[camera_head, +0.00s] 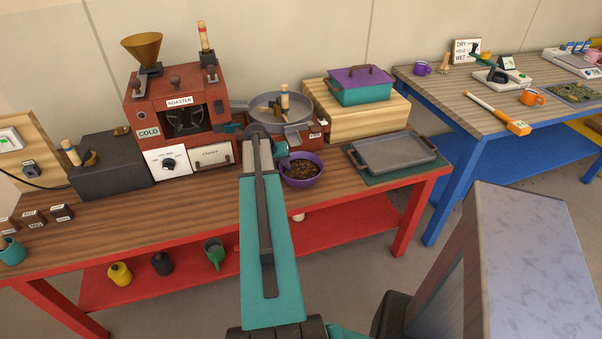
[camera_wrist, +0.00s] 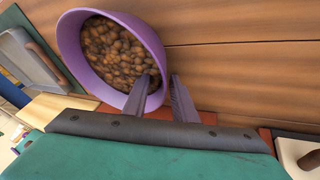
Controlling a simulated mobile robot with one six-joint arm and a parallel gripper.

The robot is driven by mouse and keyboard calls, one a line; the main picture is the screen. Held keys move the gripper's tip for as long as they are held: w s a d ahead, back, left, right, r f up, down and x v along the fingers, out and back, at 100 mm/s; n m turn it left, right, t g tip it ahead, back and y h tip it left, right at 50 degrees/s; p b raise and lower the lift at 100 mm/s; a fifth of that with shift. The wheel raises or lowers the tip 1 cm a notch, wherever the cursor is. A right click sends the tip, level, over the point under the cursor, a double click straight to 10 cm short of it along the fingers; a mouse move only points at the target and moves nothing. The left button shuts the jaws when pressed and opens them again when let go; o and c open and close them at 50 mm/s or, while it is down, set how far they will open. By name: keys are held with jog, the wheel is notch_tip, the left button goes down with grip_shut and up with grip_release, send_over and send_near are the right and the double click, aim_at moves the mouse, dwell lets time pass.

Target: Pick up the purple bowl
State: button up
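The purple bowl (camera_head: 301,181) holds brown beans and stands on the wooden worktop, right of my arm in the head view. In the wrist view the purple bowl (camera_wrist: 72,42) fills the upper left, its beans facing the camera. My gripper (camera_wrist: 162,78) is at the bowl's rim. One finger reaches over the inside of the bowl and the other is outside the wall, with a gap between them. The fingers look open, with the rim between them; firm contact is not visible. In the head view my gripper (camera_head: 283,151) is mostly hidden by my arm.
Behind the bowl are the red roaster (camera_head: 165,105) and a round grey pan (camera_head: 262,104). A grey tray (camera_head: 392,152) lies to the right, with a teal-and-purple pot (camera_head: 360,91) on a wooden block (camera_head: 335,118). A blue table (camera_head: 450,98) stands further right.

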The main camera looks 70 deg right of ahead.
jog(key=shift+c, duration=0.5)
grip_shut()
dwell(1.1)
